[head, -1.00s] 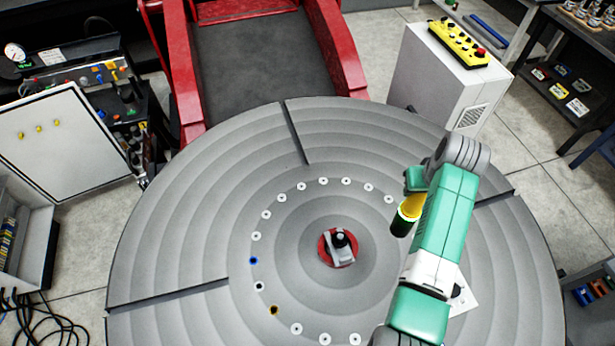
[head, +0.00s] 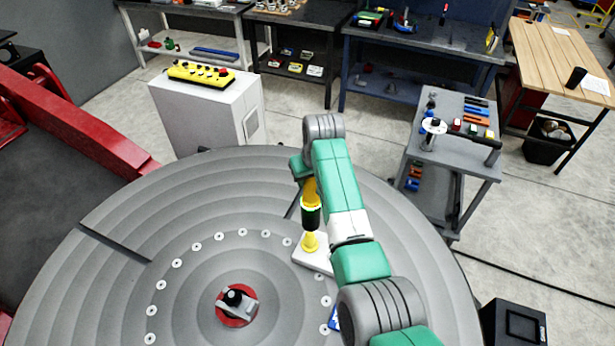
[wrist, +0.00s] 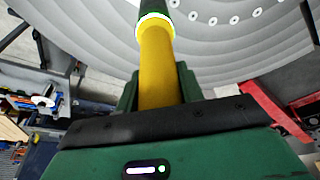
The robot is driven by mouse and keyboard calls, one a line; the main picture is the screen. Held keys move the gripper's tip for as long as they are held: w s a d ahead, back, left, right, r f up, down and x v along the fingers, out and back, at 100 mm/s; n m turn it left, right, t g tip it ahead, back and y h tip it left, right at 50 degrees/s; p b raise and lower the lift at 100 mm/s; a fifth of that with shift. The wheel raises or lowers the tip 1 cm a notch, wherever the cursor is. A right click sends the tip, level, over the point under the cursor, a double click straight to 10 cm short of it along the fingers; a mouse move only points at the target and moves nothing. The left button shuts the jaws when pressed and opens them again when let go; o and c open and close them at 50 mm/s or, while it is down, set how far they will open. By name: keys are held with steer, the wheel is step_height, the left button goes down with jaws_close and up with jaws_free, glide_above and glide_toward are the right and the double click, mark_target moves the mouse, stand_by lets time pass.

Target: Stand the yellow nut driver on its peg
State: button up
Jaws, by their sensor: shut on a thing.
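The yellow nut driver (head: 311,213) has a yellow shaft and a dark green-black lower part with a pale ring. My gripper (head: 307,181) is shut on its yellow upper part and holds it roughly upright over the turntable. In the wrist view the nut driver (wrist: 157,65) runs out from between the jaws (wrist: 158,100). A yellow cone-shaped peg (head: 311,242) stands on a white plate (head: 313,259), right below the driver in the head view. I cannot tell whether the driver's lower end touches the peg. My arm hides part of the plate.
The grey round turntable (head: 120,215) has a ring of pale holes and a red-based centre clamp (head: 236,304). A blue piece (head: 334,318) shows beside my arm. Behind stand a white cabinet (head: 205,115) with a yellow control box and a grey tool cart (head: 450,140).

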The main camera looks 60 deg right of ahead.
mark_target(310, 205)
steer(key=shift+f+b, duration=1)
steer(key=shift+f, duration=0.85)
steer(key=shift+w+f, duration=0.1)
steer(key=shift+f, duration=0.05)
steer(key=shift+f+b, duration=1.65)
steer(key=shift+f, duration=0.7)
steer(key=shift+f+b, duration=1.15)
steer(key=shift+f, duration=0.4)
